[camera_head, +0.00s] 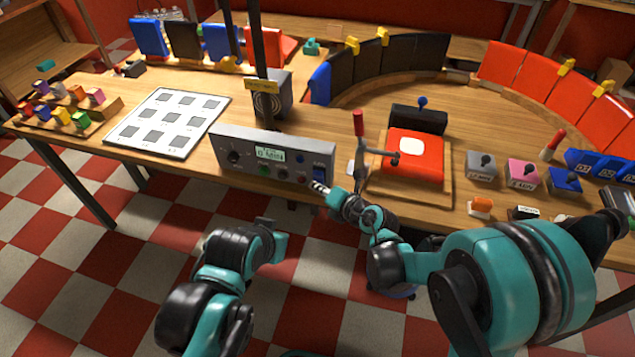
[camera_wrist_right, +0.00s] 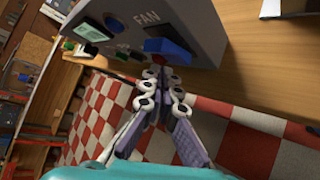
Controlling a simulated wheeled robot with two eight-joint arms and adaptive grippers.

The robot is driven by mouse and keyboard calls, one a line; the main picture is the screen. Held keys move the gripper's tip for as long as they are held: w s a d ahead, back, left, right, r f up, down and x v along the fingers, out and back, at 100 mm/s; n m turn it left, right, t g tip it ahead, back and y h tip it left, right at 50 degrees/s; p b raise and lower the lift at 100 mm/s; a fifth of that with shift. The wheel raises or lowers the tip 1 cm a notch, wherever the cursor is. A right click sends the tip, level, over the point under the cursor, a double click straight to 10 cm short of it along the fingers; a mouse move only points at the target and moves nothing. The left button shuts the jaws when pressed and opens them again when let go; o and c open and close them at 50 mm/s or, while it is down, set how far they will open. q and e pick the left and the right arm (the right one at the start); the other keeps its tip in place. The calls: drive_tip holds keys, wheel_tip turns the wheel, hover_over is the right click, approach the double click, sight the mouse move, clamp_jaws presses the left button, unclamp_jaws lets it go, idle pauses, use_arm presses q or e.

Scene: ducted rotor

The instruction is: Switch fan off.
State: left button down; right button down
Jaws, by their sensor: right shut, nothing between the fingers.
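The grey fan control box (camera_head: 272,158) stands on the front edge of the wooden table, with a small screen, a black knob and several coloured buttons. Its blue switch (camera_head: 320,177) sits at the right end of the front panel. In the right wrist view the blue switch (camera_wrist_right: 167,50) is under the word FAN, and a red button shows just below it. My right gripper (camera_wrist_right: 160,72) is shut and empty, its tips close to the panel just below the blue switch; I cannot tell if they touch. It also shows in the head view (camera_head: 322,188). My left gripper is not visible.
A red-topped block (camera_head: 414,160) on a wooden base and a red-handled lever (camera_head: 359,125) stand right of the box. A white grid board (camera_head: 166,123) lies to the left. A dark speaker-like unit (camera_head: 268,98) stands behind the box. Free floor lies in front.

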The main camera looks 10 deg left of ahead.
drive_tip(key=shift+s+r, duration=0.2)
drive_tip(key=shift+s, duration=0.2)
drive_tip(key=s, duration=0.1)
drive_tip(key=s+r+p, duration=0.1)
drive_tip(key=s, duration=0.1)
drive_tip(key=s+r, duration=0.1)
drive_tip(key=shift+s, duration=0.25)
drive_tip(key=shift+r, duration=0.1)
idle(0.4)
